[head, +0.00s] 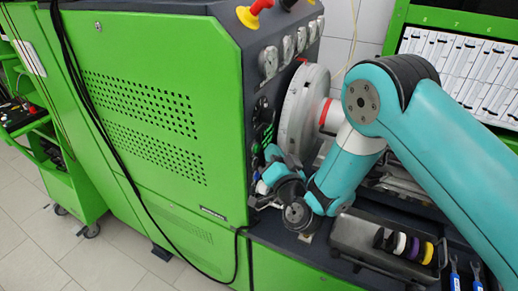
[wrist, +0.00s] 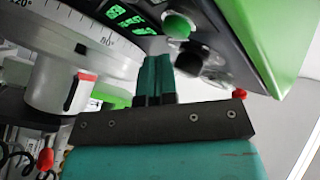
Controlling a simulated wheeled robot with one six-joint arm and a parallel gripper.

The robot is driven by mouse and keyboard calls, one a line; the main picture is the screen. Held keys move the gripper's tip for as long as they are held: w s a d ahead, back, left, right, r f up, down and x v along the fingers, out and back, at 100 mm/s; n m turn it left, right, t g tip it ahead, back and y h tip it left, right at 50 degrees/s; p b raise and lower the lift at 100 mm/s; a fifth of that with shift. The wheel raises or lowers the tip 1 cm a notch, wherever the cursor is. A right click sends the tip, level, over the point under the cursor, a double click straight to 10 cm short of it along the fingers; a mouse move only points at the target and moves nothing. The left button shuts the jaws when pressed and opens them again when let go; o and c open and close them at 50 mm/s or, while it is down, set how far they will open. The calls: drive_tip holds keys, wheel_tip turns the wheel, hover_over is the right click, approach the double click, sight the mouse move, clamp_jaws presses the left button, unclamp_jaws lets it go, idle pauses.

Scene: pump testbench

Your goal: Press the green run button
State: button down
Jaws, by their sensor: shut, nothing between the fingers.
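The green run button (wrist: 178,25) is a round green cap on the dark control panel, at the upper middle of the wrist view. My gripper (wrist: 155,58) is shut, its two teal fingers side by side and empty. Its tips show just below and left of the green button. I cannot tell whether they touch the panel. A dark round knob or button (wrist: 188,62) shows right beside the fingers. In the head view my wrist is at the panel's lower edge, and the fingertips and green button cannot be made out clearly.
Green lit displays (wrist: 130,17) are left of the button. A large graduated disc (head: 303,112) stands close to the right of the panel in the head view. A red-tipped part (wrist: 239,94) is right of my fingers.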

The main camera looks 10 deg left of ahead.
drive_tip(key=shift+w+a+r+p, duration=0.15)
drive_tip(key=shift+a+p, duration=0.15)
drive_tip(key=shift+p, duration=0.4)
drive_tip(key=shift+a, duration=0.1)
